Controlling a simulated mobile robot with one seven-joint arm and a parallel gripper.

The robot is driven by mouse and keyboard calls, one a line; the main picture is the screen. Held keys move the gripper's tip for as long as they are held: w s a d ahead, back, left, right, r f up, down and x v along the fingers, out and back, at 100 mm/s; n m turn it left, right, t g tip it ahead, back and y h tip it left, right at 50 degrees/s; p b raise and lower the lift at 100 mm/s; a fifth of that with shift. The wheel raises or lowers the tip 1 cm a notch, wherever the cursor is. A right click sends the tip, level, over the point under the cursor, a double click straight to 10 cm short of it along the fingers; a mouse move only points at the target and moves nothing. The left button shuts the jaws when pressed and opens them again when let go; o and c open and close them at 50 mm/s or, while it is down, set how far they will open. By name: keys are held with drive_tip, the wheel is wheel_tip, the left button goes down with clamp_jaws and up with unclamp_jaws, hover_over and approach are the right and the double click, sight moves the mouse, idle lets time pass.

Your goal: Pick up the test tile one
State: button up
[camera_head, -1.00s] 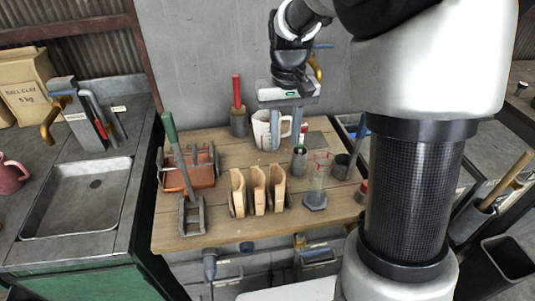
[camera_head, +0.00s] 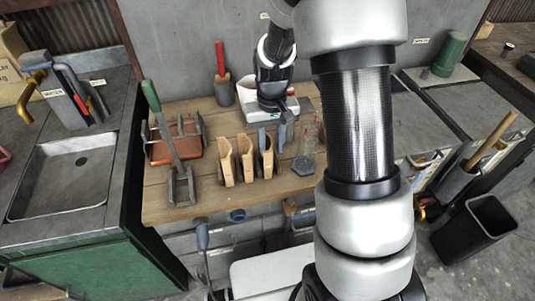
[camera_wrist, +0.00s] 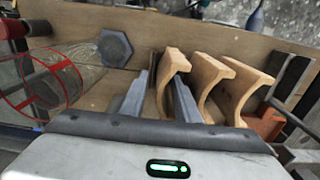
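Three tan curved tiles stand upright in a row on the wooden table: a left tile (camera_head: 227,163), a middle tile (camera_head: 246,160) and a right tile (camera_head: 266,160). No readable mark shows which is test tile one. My gripper (camera_head: 273,142) is open, pointing down at the right tile. In the wrist view, the fingers of my gripper (camera_wrist: 157,82) straddle the nearest tile (camera_wrist: 168,72), which is the right one in the head view. The right finger overlaps part of it. Contact cannot be told. The other tiles (camera_wrist: 205,72) (camera_wrist: 241,85) stand farther right there.
A glass beaker with red markings (camera_wrist: 52,82) and its hexagonal base (camera_wrist: 115,47) stand close to the gripper. A reddish tray (camera_head: 178,145) and a green-handled tool (camera_head: 163,120) are left of the tiles. The table's front strip (camera_head: 240,195) is clear.

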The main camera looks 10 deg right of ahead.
drive_tip(key=shift+f, duration=0.95)
drive_tip(key=shift+c, duration=0.2)
clamp_jaws()
drive_tip(key=shift+w+r, duration=0.1)
